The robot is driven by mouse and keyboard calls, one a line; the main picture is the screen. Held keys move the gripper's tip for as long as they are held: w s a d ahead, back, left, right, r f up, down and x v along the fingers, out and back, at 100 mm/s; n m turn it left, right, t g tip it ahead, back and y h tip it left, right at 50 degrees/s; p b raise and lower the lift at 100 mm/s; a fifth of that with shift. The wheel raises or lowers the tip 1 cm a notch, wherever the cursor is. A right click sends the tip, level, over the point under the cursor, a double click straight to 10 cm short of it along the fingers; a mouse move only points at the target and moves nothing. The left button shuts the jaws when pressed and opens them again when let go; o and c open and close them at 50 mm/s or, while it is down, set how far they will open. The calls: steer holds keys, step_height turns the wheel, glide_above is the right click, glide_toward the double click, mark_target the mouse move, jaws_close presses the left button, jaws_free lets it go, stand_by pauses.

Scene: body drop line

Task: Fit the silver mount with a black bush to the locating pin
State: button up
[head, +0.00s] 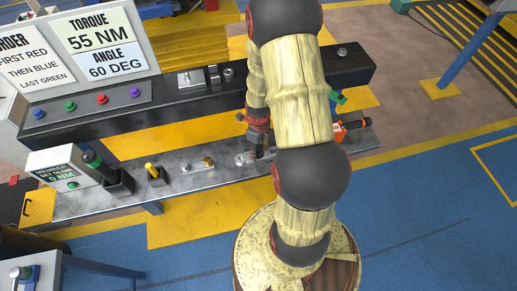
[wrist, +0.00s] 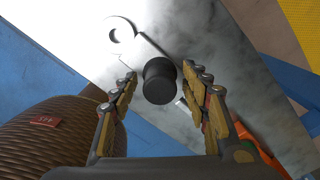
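In the wrist view, a black cylindrical bush (wrist: 160,82) stands between the fingertips of my gripper (wrist: 160,76). The fingers are apart, with a gap visible on both sides of the bush. A pale silver ring-ended part (wrist: 122,33) lies just beyond it and looks like part of the silver mount; glare blurs its outline. In the head view, a silver piece (head: 243,158) shows beside my gripper (head: 259,151) on the grey shelf; my arm hides part of this area. I cannot tell for sure which small fitting is the locating pin.
The black beam (head: 130,121) behind carries small metal fittings (head: 190,78) and coloured buttons (head: 102,99).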

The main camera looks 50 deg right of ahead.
mark_target(259, 147)
jaws_close()
stand_by(0.5)
stand_by(0.8)
steer(key=shift+r, duration=0.15)
steer(key=shift+r+p, duration=2.4)
steer(key=shift+r, duration=1)
